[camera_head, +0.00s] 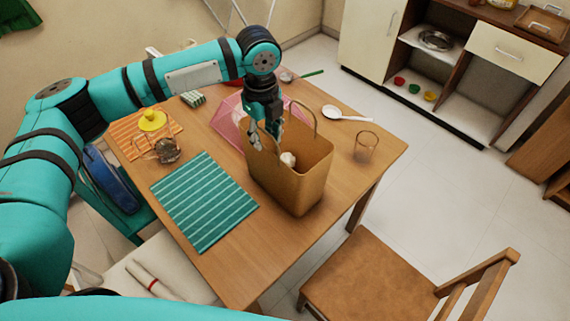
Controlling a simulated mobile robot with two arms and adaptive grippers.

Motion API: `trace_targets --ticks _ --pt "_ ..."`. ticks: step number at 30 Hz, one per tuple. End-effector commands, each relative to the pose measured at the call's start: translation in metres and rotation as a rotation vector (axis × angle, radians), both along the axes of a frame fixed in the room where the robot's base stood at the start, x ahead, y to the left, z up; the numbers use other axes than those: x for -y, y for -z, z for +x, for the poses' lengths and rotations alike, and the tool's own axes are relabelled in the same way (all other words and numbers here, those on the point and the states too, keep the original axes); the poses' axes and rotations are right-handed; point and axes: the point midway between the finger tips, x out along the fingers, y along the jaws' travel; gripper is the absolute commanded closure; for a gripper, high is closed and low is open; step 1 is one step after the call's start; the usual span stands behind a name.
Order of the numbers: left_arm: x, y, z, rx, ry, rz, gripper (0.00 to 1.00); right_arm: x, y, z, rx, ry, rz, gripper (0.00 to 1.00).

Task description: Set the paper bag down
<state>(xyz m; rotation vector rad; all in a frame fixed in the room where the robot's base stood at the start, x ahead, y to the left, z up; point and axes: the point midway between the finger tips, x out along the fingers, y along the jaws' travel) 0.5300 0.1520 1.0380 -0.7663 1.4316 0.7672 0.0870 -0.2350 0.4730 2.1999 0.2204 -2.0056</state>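A tan paper bag (300,181) with two loop handles stands upright at the middle right of the wooden table, its mouth up. A small white round thing (288,159) shows inside its mouth. I cannot tell whether the bag's base rests fully on the table or is slightly above it. My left gripper (267,132) points down at the bag's far left rim, by the left handle. Its fingers overlap the handle and rim, so I cannot tell whether they grip it. My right gripper is not in view.
A green striped mat (204,203) lies left of the bag, and a glass (366,146) stands right of it. A pink item (230,125) lies behind, with a white spoon (345,114) to the right. A wooden chair (372,280) stands in front. Bare table (268,255) shows nearer.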

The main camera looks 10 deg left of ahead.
Motion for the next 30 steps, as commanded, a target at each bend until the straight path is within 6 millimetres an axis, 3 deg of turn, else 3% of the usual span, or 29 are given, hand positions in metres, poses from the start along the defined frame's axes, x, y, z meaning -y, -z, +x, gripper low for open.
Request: trace_targets --ticks 4,12,21,28,30 --pt "-0.001 0.01 0.001 -0.003 -0.002 0.001 0.7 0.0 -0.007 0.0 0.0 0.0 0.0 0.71" --pt "-0.001 0.048 0.005 -0.002 -0.002 0.0 0.7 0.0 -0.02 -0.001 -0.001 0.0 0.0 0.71" --pt "-0.001 0.054 0.005 0.001 -0.001 -0.001 0.7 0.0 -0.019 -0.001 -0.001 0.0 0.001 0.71" --pt "-0.001 0.054 0.005 0.001 -0.001 -0.001 1.0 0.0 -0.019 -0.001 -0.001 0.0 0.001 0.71" --pt "-0.001 0.054 0.006 0.001 -0.001 -0.001 1.0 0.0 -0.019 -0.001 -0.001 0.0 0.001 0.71"
